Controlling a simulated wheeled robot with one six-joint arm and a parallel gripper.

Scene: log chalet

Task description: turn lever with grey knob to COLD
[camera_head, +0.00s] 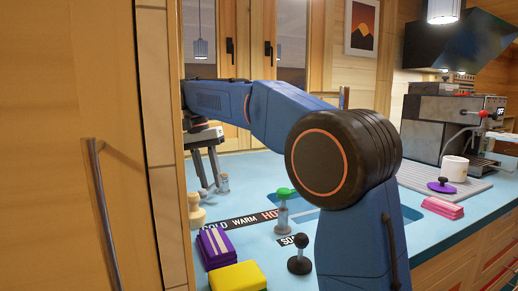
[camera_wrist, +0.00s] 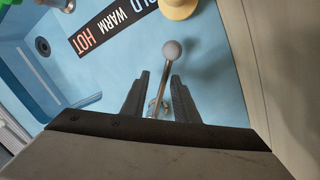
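The lever with the grey knob (camera_wrist: 172,50) shows in the wrist view as a thin metal rod rising from a base on the blue counter. A dark label strip (camera_wrist: 103,28) reads HOT, WARM and a partly cut COLD. The knob is off the strip, on the side towards the COLD end; I cannot tell which word it points to. My gripper (camera_wrist: 160,76) is open, with one finger on each side of the rod and gaps visible. In the head view, my gripper (camera_head: 209,178) points down at the counter's back left, and the small knob (camera_head: 203,192) is partly hidden.
A cream knobbed object (camera_head: 196,211) stands close to the lever. A green-topped object (camera_head: 283,208) and a black-knobbed lever (camera_head: 300,255) stand nearer the middle. Purple (camera_head: 216,247) and yellow (camera_head: 238,277) blocks lie in front. A wooden cabinet (camera_head: 70,150) fills the left.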

